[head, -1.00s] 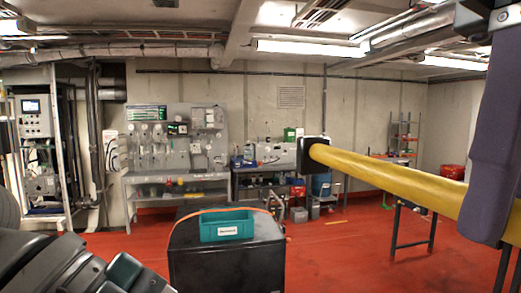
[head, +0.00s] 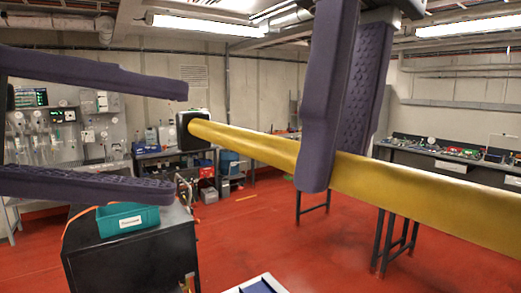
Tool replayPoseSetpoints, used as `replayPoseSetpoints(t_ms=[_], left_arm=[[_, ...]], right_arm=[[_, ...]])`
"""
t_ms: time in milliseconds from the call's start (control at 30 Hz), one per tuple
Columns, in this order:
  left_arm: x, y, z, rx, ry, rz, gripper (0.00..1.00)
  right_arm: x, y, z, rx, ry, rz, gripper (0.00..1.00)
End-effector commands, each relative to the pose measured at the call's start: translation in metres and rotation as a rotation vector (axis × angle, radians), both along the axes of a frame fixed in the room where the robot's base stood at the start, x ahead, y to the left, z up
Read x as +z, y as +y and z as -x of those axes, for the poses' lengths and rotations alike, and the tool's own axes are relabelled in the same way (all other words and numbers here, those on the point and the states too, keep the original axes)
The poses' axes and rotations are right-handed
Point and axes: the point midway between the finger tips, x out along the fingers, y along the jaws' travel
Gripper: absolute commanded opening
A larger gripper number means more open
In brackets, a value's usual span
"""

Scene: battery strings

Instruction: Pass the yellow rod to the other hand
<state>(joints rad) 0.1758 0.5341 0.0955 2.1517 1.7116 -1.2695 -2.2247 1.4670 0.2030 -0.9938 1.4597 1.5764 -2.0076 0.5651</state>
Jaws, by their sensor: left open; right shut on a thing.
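My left gripper (head: 175,140) comes in from the left. Its two purple fingers are wide apart, one above and one below the level of the capped end.
A black cabinet (head: 140,255) with a teal bin (head: 127,220) on top stands below my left gripper. A white-edged tray (head: 262,284) shows at the bottom. A workbench (head: 460,165) with several items stands at the right. Red floor is clear in the middle.

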Motion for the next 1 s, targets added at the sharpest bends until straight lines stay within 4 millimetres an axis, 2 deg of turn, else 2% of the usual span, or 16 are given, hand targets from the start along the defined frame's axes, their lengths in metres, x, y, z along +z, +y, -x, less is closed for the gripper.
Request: replayPoseSetpoints(t_ms=[200,433,600,867,1000], left_arm=[[-0.008,-0.043,-0.013,-0.003,0.002,0.005,0.62],[-0.014,-0.074,-0.024,0.000,0.002,0.004,0.62],[-0.016,-0.082,-0.026,0.001,0.003,0.001,0.62],[-0.017,-0.083,-0.027,0.000,0.002,0.000,0.62],[-0.017,-0.082,-0.026,0.000,0.003,0.000,0.46]], right_arm=[[0.001,0.000,0.000,0.001,-0.001,-0.001,0.00],[0.001,0.000,0.000,0.001,-0.001,-0.001,0.00],[0.001,0.000,0.000,0.001,-0.001,-0.001,0.00],[0.001,0.000,0.000,0.001,-0.001,-0.001,0.00],[0.001,0.000,0.000,0.001,-0.001,-0.001,0.00]])
